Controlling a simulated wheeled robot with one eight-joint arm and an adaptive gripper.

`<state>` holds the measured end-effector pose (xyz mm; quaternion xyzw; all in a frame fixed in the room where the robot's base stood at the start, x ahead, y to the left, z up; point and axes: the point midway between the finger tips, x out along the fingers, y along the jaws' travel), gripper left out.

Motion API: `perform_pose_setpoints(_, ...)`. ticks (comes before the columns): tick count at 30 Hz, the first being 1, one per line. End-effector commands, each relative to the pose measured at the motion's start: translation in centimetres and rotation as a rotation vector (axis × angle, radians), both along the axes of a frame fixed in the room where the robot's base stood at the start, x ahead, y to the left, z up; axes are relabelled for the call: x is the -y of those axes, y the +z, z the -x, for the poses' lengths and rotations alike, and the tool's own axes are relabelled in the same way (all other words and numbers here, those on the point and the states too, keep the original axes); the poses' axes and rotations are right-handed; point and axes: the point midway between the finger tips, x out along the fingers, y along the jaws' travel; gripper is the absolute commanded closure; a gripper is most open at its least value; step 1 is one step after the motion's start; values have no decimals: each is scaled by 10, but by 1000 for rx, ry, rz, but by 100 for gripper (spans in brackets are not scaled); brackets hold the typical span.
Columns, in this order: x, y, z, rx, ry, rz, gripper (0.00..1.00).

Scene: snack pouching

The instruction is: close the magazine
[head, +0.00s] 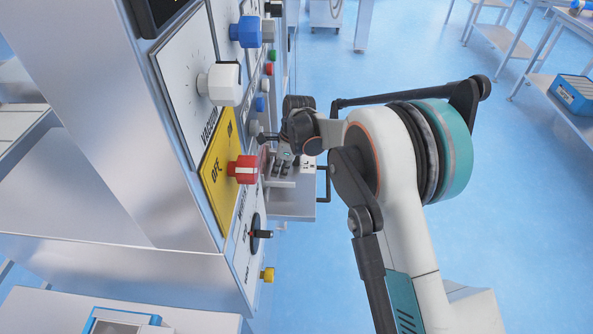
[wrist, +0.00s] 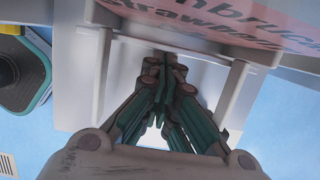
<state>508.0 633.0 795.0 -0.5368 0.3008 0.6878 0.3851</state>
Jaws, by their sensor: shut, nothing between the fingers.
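In the wrist view, my gripper (wrist: 164,68) is shut with nothing between its fingers. Its fingertips point at a pale grey-white part with side walls (wrist: 236,92), which seems to be the magazine. Whether the tips touch it I cannot tell. In the head view, my gripper (head: 284,160) is small and partly hidden beside the machine's front, over a grey metal ledge (head: 292,205). How far open the magazine stands is not clear.
Blue floor (head: 540,215) is free at right. Shelving with a blue crate (head: 574,93) stands far right.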

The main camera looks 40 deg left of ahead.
Motion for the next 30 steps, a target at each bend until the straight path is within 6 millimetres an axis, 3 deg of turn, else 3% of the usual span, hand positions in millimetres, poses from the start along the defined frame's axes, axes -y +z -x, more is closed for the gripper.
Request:
perform_pose_setpoints(6,-27,0,17,0,3,0,100)
perform_pose_setpoints(12,-41,0,25,0,1,0,100)
perform_pose_setpoints(30,-47,0,29,0,1,0,100)
